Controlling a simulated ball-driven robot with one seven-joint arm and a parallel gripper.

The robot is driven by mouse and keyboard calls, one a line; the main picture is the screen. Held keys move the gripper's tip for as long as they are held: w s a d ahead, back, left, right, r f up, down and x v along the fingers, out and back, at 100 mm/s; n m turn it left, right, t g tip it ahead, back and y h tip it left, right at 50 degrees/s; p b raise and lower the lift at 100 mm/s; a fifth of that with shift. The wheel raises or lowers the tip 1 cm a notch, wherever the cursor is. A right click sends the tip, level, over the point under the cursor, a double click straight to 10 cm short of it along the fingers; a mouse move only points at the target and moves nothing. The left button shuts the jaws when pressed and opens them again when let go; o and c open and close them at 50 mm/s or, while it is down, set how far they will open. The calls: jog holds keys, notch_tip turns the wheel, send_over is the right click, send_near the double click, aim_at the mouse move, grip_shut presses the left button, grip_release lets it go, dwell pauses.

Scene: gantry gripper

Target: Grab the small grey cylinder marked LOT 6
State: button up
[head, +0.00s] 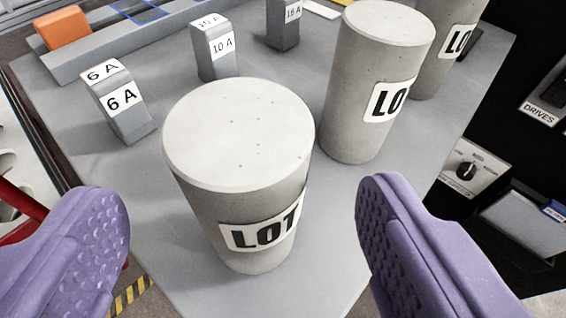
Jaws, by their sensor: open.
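A grey concrete-like cylinder (205,195) stands upright on the grey table, close in front of me and between my fingers. Its white label reads LOT; the number is turned out of sight to the right. My gripper (243,245) has two purple dimpled fingers, spread wide and empty, one on each side of this cylinder with gaps. A second cylinder (355,75) stands behind to the right, its label showing only LO. A third cylinder (433,60) stands at the upper right, partly cut off, also showing LO. I cannot tell which one is LOT 6.
Grey blocks marked 6 A (120,103), 10 A (215,50) and 15 A (283,22) stand at the back left. An orange block (64,30) sits on a grey ledge. The table (190,265) ends at the right, beside a dark panel with a knob (466,172).

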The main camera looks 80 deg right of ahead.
jog(key=b+x, duration=0.2)
jog(key=x, duration=0.5)
jog(key=shift+f, duration=0.15)
jog(key=shift+a, duration=0.1)
jog(key=c, duration=1.4)
